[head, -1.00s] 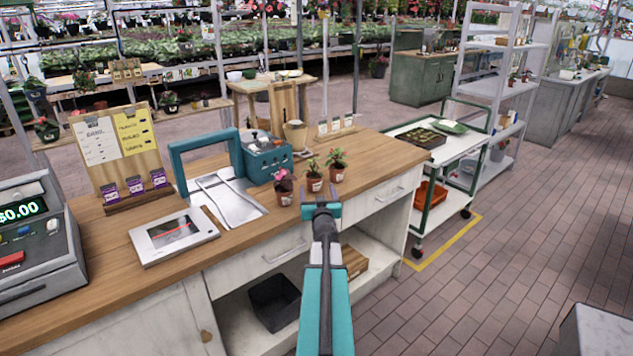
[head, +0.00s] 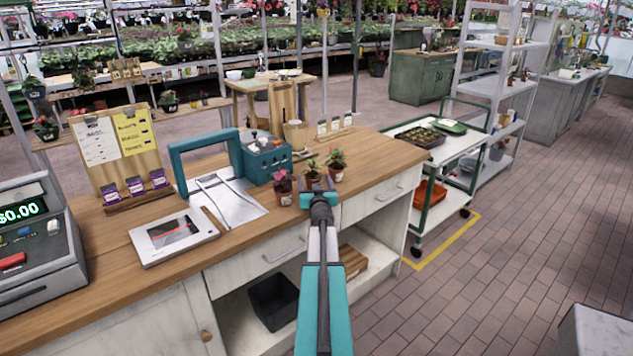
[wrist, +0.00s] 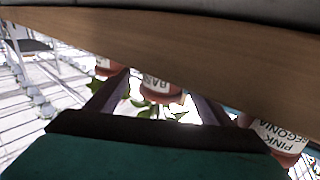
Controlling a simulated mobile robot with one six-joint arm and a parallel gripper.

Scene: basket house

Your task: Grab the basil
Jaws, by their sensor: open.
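The basil is the middle of three small potted plants on the wooden counter, a brown pot with green leaves (head: 312,170). In the wrist view the picture is upside down, and its pot (wrist: 162,86) carries a white label whose visible letters start "BAS". My gripper (head: 317,186) is open at the counter's front edge, directly in front of the basil, and hides its lower part in the head view. In the wrist view the basil pot shows between the two spread fingers (wrist: 157,88). I cannot tell whether they touch it.
A pink begonia pot (head: 283,187) stands close on the left, and another potted plant (head: 337,165) close on the right.

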